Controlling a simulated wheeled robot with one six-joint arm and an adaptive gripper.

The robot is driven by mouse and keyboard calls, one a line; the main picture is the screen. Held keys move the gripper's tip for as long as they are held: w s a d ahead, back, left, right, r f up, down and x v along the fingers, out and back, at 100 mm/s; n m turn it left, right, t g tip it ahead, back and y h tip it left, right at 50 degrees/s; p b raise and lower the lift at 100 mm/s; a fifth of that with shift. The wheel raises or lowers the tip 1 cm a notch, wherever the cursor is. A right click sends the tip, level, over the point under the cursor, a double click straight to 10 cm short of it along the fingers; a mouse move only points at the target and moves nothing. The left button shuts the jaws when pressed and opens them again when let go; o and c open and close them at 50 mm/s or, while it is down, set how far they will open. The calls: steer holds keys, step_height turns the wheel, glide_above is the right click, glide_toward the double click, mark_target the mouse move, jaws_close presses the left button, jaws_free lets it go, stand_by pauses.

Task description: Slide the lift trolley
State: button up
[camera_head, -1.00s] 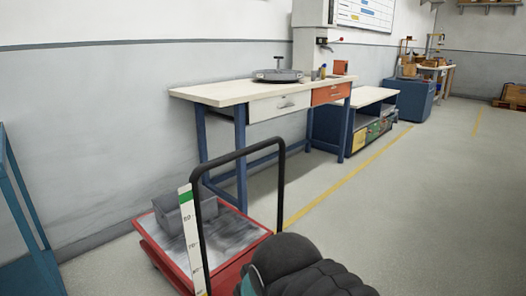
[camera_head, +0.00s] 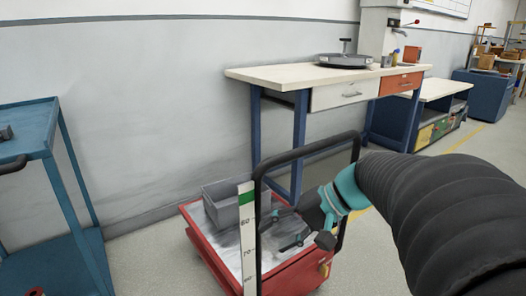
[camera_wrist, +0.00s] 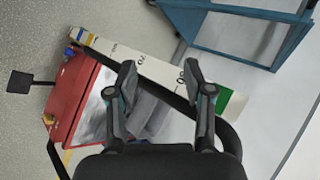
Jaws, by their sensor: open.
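The red lift trolley (camera_head: 297,277) stands on the floor in the head view, with a grey metal top. Its black hoop handle (camera_head: 310,147) rises at the near end. A white scale strip (camera_head: 248,235) with a green top stands beside the handle's left post. My gripper (camera_head: 283,230) is open and reaches in at the handle from the right. In the wrist view, my two fingers (camera_wrist: 160,70) are spread, and the black handle bar (camera_wrist: 152,78) crosses diagonally behind them with the scale strip (camera_wrist: 155,70). I cannot tell whether the fingers touch the bar.
A grey bin (camera_head: 225,195) sits on the trolley. A blue shelf cart (camera_head: 75,190) stands at the left. A workbench (camera_head: 300,78) with drawers stands along the wall behind the trolley. A black foot pedal (camera_wrist: 20,82) shows in the wrist view.

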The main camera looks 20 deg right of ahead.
steer(key=w+d+r+m+t+y+b, duration=0.1)
steer(key=w+d+r+t+y, duration=0.1)
steer(key=w+d+t, duration=0.3)
steer(key=w+d+r+m+y+b, duration=0.1)
steer(key=w+d+r+y, duration=0.1)
steer(key=d, duration=0.5)
steer(key=m+t, duration=0.2)
steer(key=t, duration=0.4)
glide_toward(319, 149)
steer(key=shift+y, duration=0.4)
steer(key=x, duration=1.1)
steer(key=shift+w+f, duration=0.25)
steer(key=shift+w, duration=0.15)
jaws_close()
